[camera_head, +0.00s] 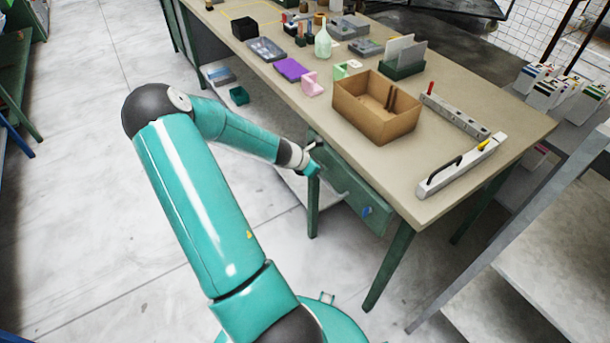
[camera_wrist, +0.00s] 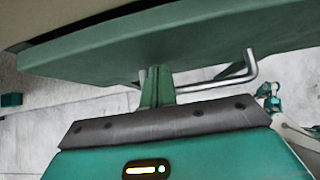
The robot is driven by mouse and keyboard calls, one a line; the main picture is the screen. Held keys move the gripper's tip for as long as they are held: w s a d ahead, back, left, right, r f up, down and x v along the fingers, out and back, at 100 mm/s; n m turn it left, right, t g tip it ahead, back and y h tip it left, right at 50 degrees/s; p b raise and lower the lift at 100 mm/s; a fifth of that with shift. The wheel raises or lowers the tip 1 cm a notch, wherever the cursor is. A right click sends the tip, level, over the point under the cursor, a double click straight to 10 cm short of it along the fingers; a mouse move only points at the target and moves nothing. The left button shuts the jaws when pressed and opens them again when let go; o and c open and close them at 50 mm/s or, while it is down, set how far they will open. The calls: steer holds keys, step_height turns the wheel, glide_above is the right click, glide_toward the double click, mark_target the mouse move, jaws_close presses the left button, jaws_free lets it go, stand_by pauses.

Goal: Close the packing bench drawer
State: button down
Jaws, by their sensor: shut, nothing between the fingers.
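The packing bench drawer (camera_head: 352,183) has a green front below the tan bench top, with a small blue mark near its right end. Its front spans the upper part of the wrist view (camera_wrist: 110,58), where a bent metal bar handle (camera_wrist: 248,68) sticks out. How far the drawer stands out from the bench is hard to tell. My gripper (camera_head: 313,170) is shut and empty, at the left part of the drawer front, close to the handle. I cannot tell whether it touches the front.
The bench top (camera_head: 450,100) holds a cardboard box (camera_head: 376,112), a metal level-like bar (camera_head: 462,166) and several small items. Green bench legs (camera_head: 388,268) stand below. A grey shelf (camera_head: 550,262) is at the right.

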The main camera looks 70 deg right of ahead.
mark_target(328, 163)
steer(key=shift+s+d, duration=1.1)
steer(key=shift+d, duration=0.1)
steer(key=shift+s+d, duration=0.15)
steer(key=shift+s, duration=0.05)
steer(key=shift+s+r, duration=0.1)
steer(key=shift+s, duration=0.1)
steer(key=v, duration=1)
steer(key=shift+w, duration=0.5)
